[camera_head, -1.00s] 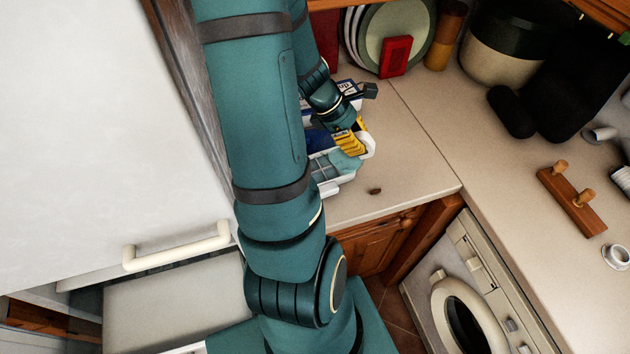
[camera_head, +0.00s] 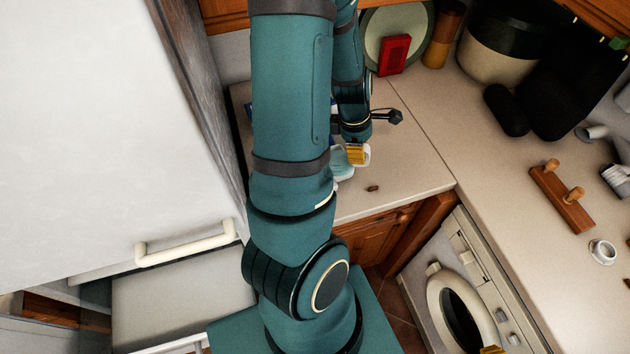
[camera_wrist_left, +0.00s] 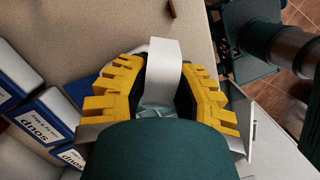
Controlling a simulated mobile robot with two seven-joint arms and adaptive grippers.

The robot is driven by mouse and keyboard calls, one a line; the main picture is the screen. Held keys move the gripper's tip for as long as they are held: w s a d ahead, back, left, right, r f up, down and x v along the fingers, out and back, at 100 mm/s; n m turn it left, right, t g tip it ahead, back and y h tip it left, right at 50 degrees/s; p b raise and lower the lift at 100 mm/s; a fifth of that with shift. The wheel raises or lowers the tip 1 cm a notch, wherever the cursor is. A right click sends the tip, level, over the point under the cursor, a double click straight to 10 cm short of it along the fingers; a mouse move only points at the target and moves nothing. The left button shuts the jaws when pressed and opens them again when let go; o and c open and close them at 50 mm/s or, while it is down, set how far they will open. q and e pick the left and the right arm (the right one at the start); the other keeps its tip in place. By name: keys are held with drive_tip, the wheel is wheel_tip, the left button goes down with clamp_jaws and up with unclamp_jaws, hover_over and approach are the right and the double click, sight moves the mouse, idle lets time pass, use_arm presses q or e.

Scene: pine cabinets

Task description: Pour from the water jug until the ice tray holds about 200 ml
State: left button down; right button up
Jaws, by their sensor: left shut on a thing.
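In the left wrist view the handle (camera_wrist_left: 164,62) stands between the yellow fingers (camera_wrist_left: 161,98). A little of the pale, see-through jug shows below it; my own wrist covers the rest. I cannot tell its tilt or water level. The ice tray is not clearly visible in either current view; my left arm covers that part of the counter. A yellow tip of my right gripper (camera_head: 490,350) shows at the bottom edge.
Blue and white soup boxes (camera_wrist_left: 53,117) stand close by at left in the wrist view. A small brown piece (camera_head: 373,188) lies near the counter's front edge. A red box (camera_head: 394,55) and a plate stand behind.

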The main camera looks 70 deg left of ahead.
idle(0.4)
use_arm(q)
drive_tip(key=shift+f+g+y, duration=0.5)
drive_tip(key=shift+f+g, duration=0.15)
drive_tip(key=shift+g, duration=0.05)
drive_tip(key=shift+r, duration=0.1)
drive_tip(key=shift+r, duration=1.95)
drive_tip(key=shift+y, duration=0.3)
